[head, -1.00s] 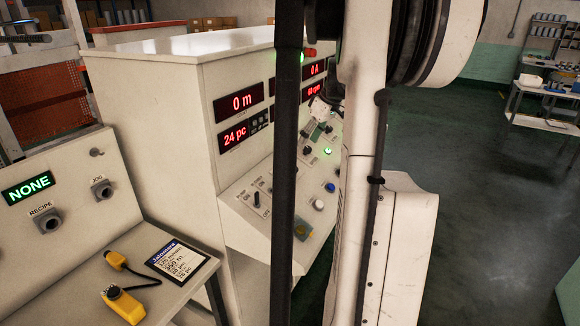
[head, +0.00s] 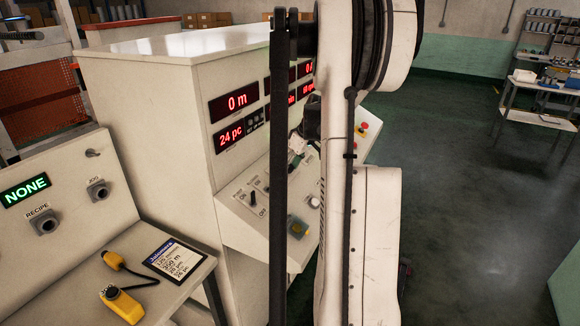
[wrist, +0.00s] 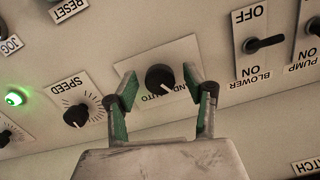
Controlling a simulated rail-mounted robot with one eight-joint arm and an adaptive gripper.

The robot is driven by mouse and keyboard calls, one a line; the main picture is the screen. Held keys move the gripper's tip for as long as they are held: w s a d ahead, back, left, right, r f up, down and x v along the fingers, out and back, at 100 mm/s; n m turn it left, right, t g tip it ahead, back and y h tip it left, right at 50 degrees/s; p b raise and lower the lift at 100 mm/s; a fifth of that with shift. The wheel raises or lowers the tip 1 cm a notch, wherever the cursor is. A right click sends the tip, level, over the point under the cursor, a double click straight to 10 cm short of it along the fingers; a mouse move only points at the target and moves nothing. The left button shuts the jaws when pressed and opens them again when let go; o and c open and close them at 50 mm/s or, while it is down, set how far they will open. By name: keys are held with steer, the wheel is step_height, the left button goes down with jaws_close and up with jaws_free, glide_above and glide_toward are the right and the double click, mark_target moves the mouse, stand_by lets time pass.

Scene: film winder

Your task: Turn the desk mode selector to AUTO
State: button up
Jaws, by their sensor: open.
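The mode selector (wrist: 160,78) is a round black knob with a pale pointer mark, on a white plate with HAND and AUTO lettering. It shows in the wrist view, where the lettering is partly covered by a finger. My gripper (wrist: 160,74) is open, with one green-padded finger on each side of the knob. I see no clear contact between the fingers and the knob. I cannot tell surely which word the pointer faces. In the head view my gripper (head: 298,146) is low over the sloping desk panel, and my arm hides the selector.
The SPEED knob (wrist: 75,115) and a lit green button (wrist: 15,98) are at left in the wrist view. BLOWER (wrist: 264,43) and PUMP switches are at right. In the head view, red displays (head: 237,102) stand above the panel.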

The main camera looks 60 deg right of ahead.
steer(key=c, duration=1.1)
steer(key=shift+m+b, duration=0.3)
steer(key=shift+f+m+b, duration=0.1)
steer(key=shift+m+b, duration=0.65)
steer(key=shift+m, duration=0.15)
steer(key=m+b, duration=0.2)
steer(key=m, duration=0.1)
steer(key=shift+m, duration=0.3)
steer(key=m+b, duration=0.2)
steer(key=m, duration=0.3)
steer(key=shift+m+y+b, duration=0.3)
steer(key=shift+m+b, duration=0.05)
steer(key=shift+m, duration=0.05)
